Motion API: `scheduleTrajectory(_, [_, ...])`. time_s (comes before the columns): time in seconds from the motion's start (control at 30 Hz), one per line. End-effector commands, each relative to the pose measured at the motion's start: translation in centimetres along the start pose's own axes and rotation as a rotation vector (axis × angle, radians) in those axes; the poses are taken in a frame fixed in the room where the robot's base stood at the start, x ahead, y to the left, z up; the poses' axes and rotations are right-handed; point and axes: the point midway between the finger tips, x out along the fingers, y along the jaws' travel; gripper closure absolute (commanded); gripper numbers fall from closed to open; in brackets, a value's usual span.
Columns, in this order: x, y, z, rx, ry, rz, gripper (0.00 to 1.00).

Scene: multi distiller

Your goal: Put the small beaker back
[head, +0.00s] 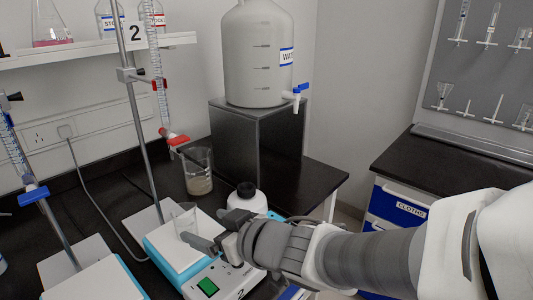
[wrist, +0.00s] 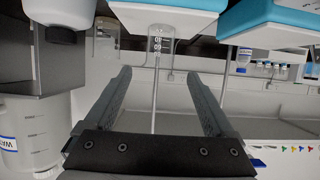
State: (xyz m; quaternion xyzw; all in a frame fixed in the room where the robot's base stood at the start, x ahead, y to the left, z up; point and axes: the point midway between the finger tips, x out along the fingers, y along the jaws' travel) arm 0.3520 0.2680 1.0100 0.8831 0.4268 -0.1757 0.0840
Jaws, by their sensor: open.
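My gripper (head: 205,226) is open and empty above the white top of the right-hand stirrer (head: 165,256), and its two fingers (wrist: 158,74) show in the wrist view. The small clear beaker (head: 184,214) stands on that stirrer's plate, partly hidden by a finger. In the wrist view, which is upside down, the small beaker (wrist: 161,40) with white markings lies beyond the fingertips, roughly in line with the gap between them. The fingers do not visibly hold it.
A larger beaker (head: 198,184) with cloudy contents stands behind, under a red-tapped burette. A white black-capped bottle (head: 246,202) stands close behind my gripper. A metal stand rod (head: 139,115) rises near the stirrer. A water carboy (head: 258,60) sits on a dark box. A shelf (head: 80,52) runs along the wall.

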Motion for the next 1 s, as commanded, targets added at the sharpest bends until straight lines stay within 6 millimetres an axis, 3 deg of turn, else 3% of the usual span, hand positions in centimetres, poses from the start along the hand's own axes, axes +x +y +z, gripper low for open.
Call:
scheduleTrajectory(0.3, [-2.5,0.0,0.1,-0.002,0.002,0.003,0.11])
scheduleTrajectory(0.63, [-3.9,0.7,-0.1,0.000,0.001,0.032,0.11])
scheduleTrajectory(0.77, [-5.5,4.8,-0.6,0.013,0.004,0.198,0.11])
scheduleTrajectory(0.9, [-10.1,11.5,0.2,0.072,-0.055,0.497,0.11])
scheduleTrajectory(1.0, [-14.3,14.7,2.2,0.151,-0.150,0.677,0.11])
